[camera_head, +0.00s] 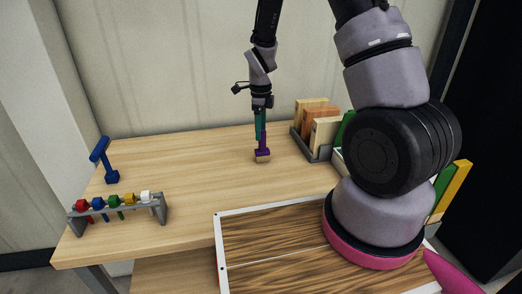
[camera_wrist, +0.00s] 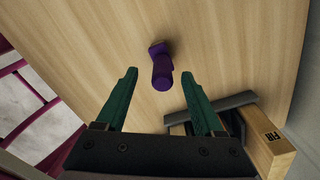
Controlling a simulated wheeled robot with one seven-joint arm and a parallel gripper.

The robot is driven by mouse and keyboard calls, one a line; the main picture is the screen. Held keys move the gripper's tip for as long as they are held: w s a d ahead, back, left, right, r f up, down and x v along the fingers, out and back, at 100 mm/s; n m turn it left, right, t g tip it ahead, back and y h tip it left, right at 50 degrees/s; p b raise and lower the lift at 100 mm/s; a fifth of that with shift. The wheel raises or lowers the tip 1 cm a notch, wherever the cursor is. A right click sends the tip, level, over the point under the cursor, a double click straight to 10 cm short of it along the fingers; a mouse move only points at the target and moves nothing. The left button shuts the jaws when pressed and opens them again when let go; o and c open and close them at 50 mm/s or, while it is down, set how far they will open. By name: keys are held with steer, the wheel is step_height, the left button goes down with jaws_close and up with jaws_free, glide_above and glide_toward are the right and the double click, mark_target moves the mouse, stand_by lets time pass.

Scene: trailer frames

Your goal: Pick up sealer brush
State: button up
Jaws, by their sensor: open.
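A purple-handled brush, apparently the sealer brush (camera_head: 264,144), stands upright on its tan block-like head on the wooden table. In the wrist view the purple handle (camera_wrist: 162,72) points toward me, ahead of and between the green fingertips. My gripper (camera_head: 260,131) is above the brush, pointing down, and its teal fingers overlap the top of the handle in the head view. In the wrist view my gripper (camera_wrist: 160,84) is open, with a gap on both sides of the handle and no visible contact. The underside of the head is hidden.
A grey rack (camera_head: 320,152) with wood samples stands right of the brush. A grey stand (camera_head: 160,208) with several coloured tools is at the left front, with a blue T-shaped tool (camera_head: 104,158) behind it. The table (camera_head: 195,172) left of the brush is clear.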

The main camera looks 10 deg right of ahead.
mark_target(262, 140)
steer(key=f, duration=0.5)
steer(key=shift+d+f, duration=0.1)
steer(key=shift+d, duration=0.25)
jaws_close()
